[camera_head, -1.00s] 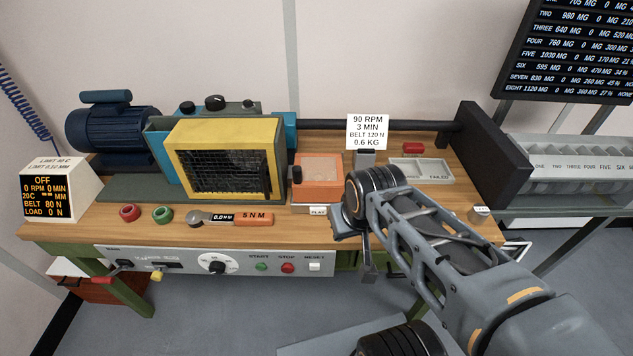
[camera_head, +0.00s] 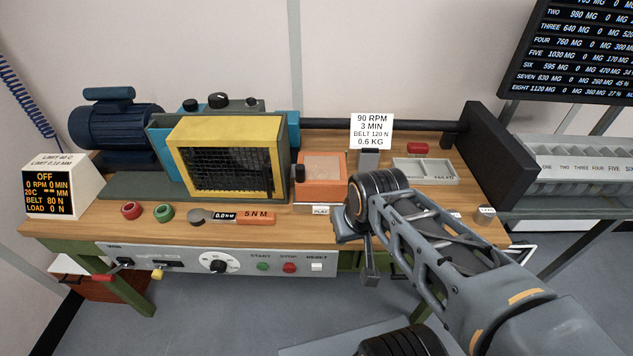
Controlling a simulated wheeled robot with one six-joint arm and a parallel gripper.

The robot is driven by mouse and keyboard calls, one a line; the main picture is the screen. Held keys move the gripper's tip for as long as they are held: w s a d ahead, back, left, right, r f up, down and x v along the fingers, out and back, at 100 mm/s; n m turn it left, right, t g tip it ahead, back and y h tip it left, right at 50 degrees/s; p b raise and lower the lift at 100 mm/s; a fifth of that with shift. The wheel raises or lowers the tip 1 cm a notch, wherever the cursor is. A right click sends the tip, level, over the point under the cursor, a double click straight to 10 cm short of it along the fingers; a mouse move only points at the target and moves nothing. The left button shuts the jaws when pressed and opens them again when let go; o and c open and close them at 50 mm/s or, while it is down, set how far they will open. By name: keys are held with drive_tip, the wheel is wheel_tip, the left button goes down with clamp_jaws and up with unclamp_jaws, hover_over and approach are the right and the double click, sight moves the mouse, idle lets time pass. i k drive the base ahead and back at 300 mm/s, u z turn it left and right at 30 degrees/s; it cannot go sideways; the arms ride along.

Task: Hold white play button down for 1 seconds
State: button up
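A small white block marked PLAY (camera_head: 320,210) sits at the front foot of the orange box (camera_head: 322,178) on the wooden bench. It looks like the play button, but its right end is close to my wrist and partly hard to see. My arm reaches in from the lower right. My gripper (camera_head: 369,272) hangs below the dark wrist joint, just right of the PLAY block and in front of the bench edge. It appears apart from the block. The wrist hides most of the gripper, and I cannot see whether its fingers are apart.
A yellow-framed guard (camera_head: 228,120) and blue motor (camera_head: 115,130) stand left. A panel with START, STOP and RESET buttons (camera_head: 289,267) runs along the bench front. A white card (camera_head: 371,131) stands behind my wrist, beside a grey tray (camera_head: 424,180). A specimen rack (camera_head: 590,150) stands right.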

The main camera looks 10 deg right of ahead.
sight(315, 210)
drive_tip(key=k, duration=1.35)
drive_tip(key=u, duration=0.75)
drive_tip(key=i, duration=1.35)
drive_tip(key=z, duration=0.4)
